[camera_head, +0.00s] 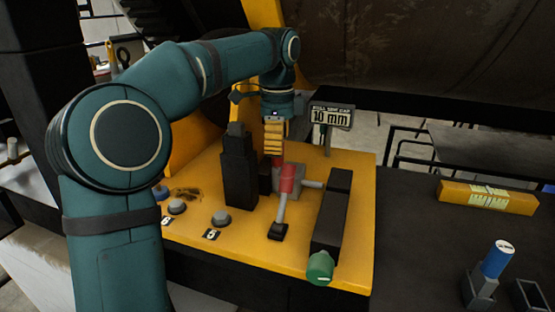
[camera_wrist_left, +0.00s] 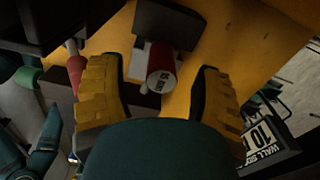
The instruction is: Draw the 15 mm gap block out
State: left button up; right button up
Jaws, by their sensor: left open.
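My left gripper (camera_head: 274,143) comes down from above over the yellow bench plate, its yellow fingers pointing down. In the left wrist view the two fingers (camera_wrist_left: 158,95) stand wide apart, with nothing clamped. Between them is a red cylinder with a white printed end (camera_wrist_left: 161,82), apparently the gap block's handle; its lettering is too small to read surely. It sits by a dark block, and I cannot tell whether a finger touches it. In the head view a small red part (camera_head: 277,160) shows just below the fingers. My right gripper is not in view.
A red-handled lever (camera_head: 287,180) stands close in front of the gripper. A black stepped post (camera_head: 239,170) is left of it, a black bar with green knob (camera_head: 320,267) right. A "10 mm" sign (camera_head: 331,117) stands behind. A blue cylinder (camera_head: 497,259) sits in a holder far right.

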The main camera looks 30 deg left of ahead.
pick_arm(q)
jog(key=shift+f, duration=1.7)
grip_shut()
jog(key=shift+r, duration=0.15)
jog(key=shift+r+p, duration=3.45)
jog(key=shift+r, duration=0.2)
